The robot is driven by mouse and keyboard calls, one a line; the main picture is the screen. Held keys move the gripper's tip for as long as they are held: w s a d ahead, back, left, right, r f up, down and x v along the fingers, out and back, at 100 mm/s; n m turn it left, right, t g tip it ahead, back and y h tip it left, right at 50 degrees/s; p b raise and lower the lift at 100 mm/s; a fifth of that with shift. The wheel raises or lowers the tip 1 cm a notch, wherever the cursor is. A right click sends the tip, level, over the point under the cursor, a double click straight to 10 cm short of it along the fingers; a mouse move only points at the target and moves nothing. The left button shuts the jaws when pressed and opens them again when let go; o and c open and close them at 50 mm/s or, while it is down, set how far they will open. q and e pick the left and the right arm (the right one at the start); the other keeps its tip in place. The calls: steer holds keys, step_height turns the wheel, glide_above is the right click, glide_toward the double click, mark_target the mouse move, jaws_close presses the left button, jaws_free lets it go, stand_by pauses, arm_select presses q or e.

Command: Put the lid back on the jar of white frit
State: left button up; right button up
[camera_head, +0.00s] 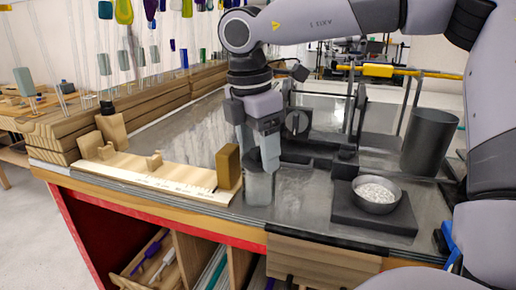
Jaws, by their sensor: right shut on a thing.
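A clear, greyish glass jar (259,190) stands upright near the front edge of the bench, just right of a brown block. My right gripper (267,168) points down at the jar's top, with its fingertips at the height of the rim. It is shut on what appears to be the lid, which the fingers mostly hide. Whether the lid touches the rim I cannot tell. A round grey bowl (369,205) of white grains (377,189) stands to the right on a dark, flat base (345,213). My left gripper is out of view.
The brown block (228,166) stands at the end of a pale wooden board (150,172), close left of the jar. A dark cylinder (430,142) and a frame with a yellow bar (378,71) stand behind right. Bare bench lies between jar and bowl.

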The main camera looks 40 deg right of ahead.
steer(key=shift+f+b, duration=0.2)
steer(key=shift+b, duration=0.45)
stand_by(1.3)
steer(key=o, duration=1.1)
steer(key=shift+o, duration=0.3)
steer(key=shift+r, duration=0.2)
steer(key=shift+r+p, duration=2.3)
steer(key=shift+r, duration=1.1)
steer(key=shift+c, duration=0.3)
jaws_close()
